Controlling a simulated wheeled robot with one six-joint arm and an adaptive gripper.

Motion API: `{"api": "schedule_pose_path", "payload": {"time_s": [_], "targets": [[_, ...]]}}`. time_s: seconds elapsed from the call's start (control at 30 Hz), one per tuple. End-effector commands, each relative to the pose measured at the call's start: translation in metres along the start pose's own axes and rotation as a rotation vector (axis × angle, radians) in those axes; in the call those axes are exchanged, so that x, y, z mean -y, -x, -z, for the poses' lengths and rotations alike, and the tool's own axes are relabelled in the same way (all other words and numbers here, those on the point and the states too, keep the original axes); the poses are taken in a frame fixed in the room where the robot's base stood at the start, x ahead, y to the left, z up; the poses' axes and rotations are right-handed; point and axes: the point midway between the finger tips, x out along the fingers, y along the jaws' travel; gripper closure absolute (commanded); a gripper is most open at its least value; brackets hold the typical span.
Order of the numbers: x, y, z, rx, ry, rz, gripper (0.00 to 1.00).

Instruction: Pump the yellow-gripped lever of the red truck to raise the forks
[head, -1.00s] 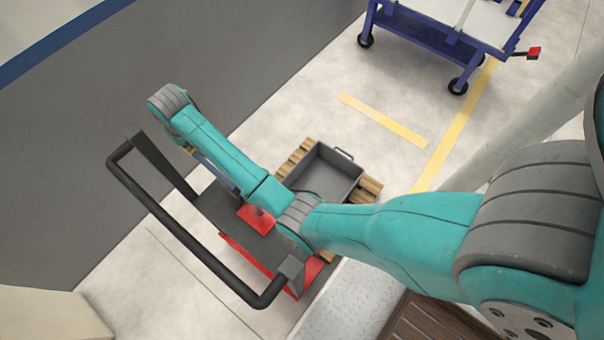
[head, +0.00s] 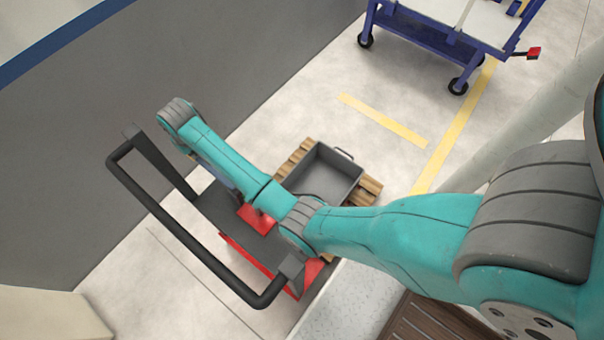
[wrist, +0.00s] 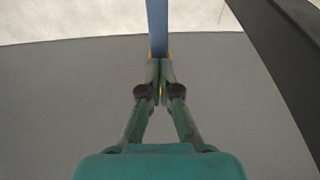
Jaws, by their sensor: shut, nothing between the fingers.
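The red truck (head: 255,252) stands in the lower left of the head view, with a black push handle (head: 185,232). A blue-grey lever bar (wrist: 157,28) runs up from behind the fingertips in the wrist view. Bits of its yellow grip show just beside and between the fingers. My gripper (wrist: 161,72) is shut with its fingertips together, in front of the yellow grip and very close to it. I cannot tell whether they touch. In the head view my arm hides the gripper and most of the lever. The forks are hidden too.
A grey open bin (head: 325,172) sits on a wooden pallet (head: 370,188) beyond the truck. A dark upright (wrist: 285,60) of the truck stands close on the right in the wrist view. A blue cart (head: 440,40) is at the back. Floor left of the handle is clear.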

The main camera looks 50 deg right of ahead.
Motion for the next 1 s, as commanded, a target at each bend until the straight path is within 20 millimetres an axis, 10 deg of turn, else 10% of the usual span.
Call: {"api": "schedule_pose_path", "payload": {"time_s": [0.7, 1.0], "targets": [[0.0, 0.096, 0.025, -0.004, 0.0, 0.0, 1.0], [0.0, 0.105, 0.027, -0.001, 0.0, 0.0, 1.0]]}}
